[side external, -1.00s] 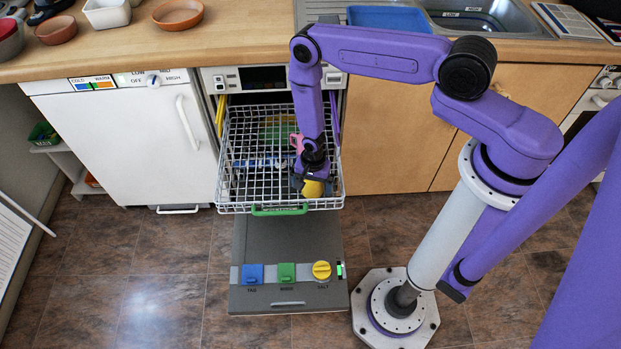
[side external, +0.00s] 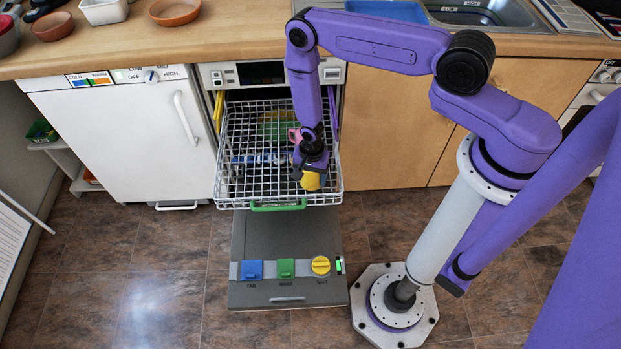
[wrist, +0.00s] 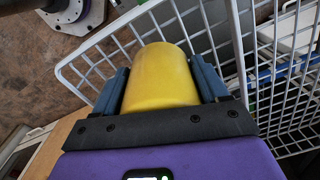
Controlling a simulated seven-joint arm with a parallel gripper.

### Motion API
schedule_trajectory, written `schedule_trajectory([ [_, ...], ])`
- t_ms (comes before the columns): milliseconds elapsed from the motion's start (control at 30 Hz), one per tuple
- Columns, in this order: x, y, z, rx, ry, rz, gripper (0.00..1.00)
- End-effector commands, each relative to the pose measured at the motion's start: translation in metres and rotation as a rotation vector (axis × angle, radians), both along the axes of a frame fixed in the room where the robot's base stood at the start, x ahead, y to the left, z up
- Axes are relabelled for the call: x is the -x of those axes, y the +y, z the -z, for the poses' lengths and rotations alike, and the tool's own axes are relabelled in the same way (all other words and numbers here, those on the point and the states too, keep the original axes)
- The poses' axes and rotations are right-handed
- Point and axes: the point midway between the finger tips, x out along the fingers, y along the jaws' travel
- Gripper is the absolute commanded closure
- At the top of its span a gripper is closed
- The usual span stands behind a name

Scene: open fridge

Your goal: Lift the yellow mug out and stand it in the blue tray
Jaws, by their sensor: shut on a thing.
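The yellow mug (side external: 311,182) is at the front right of the pulled-out wire rack (side external: 232,189) of the dishwasher. My gripper (side external: 309,172) is shut on it from above. In the wrist view the yellow mug (wrist: 162,78) sits between the two blue-grey fingers of my gripper (wrist: 160,85), with white rack wires around and beyond it. I cannot tell whether its lower end is clear of the rack. No handle shows.
A pink item (side external: 294,135) stands in the rack near my gripper. The open dishwasher door (side external: 287,240) lies below the rack. The wooden worktop (side external: 240,30) holds a terracotta dish (side external: 174,12) and other bowls at the left; its middle is clear.

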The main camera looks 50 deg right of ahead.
Motion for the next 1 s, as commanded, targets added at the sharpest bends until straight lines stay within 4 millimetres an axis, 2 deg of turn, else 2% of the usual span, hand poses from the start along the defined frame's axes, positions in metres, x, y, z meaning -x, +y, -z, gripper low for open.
schedule_trajectory([
  [67, 0.001, 0.000, -0.013, 0.000, 0.000, 0.000, 0.66],
  [467, 0.052, -0.007, -0.072, 0.000, 0.001, 0.000, 0.66],
  [700, 0.100, -0.013, -0.091, 0.001, 0.005, 0.000, 0.66],
  [1000, 0.134, -0.017, -0.106, 0.001, 0.002, 0.000, 0.66],
])
